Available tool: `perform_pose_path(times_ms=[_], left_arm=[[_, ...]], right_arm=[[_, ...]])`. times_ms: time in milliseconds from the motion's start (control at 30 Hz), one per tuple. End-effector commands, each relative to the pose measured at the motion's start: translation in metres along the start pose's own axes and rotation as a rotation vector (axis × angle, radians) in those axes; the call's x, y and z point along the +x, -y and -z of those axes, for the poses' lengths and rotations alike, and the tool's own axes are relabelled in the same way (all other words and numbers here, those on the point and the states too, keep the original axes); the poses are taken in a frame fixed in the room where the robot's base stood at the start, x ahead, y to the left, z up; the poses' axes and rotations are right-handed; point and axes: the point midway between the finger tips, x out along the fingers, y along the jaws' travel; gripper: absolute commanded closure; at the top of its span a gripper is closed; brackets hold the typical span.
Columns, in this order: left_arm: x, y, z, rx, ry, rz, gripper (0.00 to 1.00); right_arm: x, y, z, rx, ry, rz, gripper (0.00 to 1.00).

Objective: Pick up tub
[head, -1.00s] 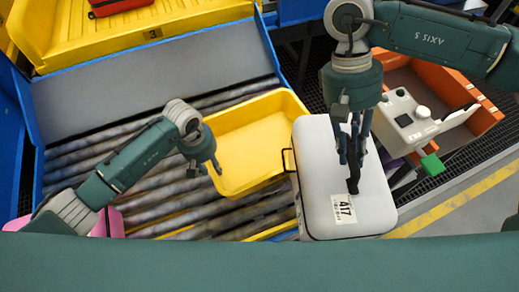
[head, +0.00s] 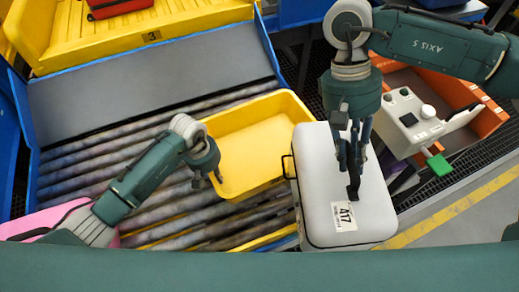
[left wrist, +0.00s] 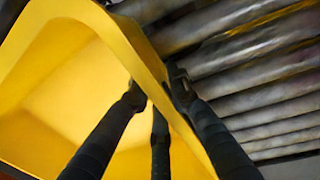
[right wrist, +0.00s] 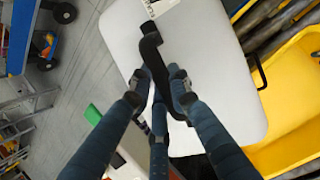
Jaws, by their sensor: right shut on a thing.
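The yellow tub (head: 262,152) lies on the rollers just left of the white case, and fills the left of the left wrist view (left wrist: 60,60). My left gripper (head: 207,181) is at the tub's left side. In the left wrist view its spread fingers (left wrist: 157,92) straddle the tub's rim, with a gap to the wall; it looks open. My right gripper (head: 350,168) is shut on the black handle of the white case (head: 325,190). In the right wrist view, the fingers (right wrist: 157,90) close around this black strap (right wrist: 152,50).
Bare rollers (head: 170,205) lie left of and in front of the tub. A pink case (head: 40,222) is at the lower left. An orange bin (head: 480,115) holding a white device with a green end (head: 438,164) stands at the right. A grey panel (head: 150,75) lies behind the rollers.

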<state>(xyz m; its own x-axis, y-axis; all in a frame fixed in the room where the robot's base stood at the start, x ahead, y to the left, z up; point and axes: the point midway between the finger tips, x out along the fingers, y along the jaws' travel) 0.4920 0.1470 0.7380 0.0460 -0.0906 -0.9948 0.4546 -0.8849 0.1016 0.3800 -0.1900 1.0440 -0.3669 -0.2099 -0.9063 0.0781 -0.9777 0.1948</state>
Motion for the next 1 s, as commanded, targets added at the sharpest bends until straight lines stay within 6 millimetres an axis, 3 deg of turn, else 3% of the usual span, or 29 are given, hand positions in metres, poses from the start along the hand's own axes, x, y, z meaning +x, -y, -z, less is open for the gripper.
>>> perform_pose_path(times_ms=[533,867,1000], left_arm=[[-0.004,0.0,0.002,0.0,-0.004,0.002,1.0],[-0.04,-0.004,0.003,0.002,-0.006,-0.001,1.0],[-0.039,0.019,0.004,-0.001,-0.004,0.004,1.0]], right_arm=[[-0.004,-0.001,-0.001,-0.001,-0.001,0.0,1.0],[-0.022,-0.005,-0.009,-0.001,-0.001,0.0,1.0],[-0.021,-0.004,-0.008,0.0,-0.001,0.0,1.0]])
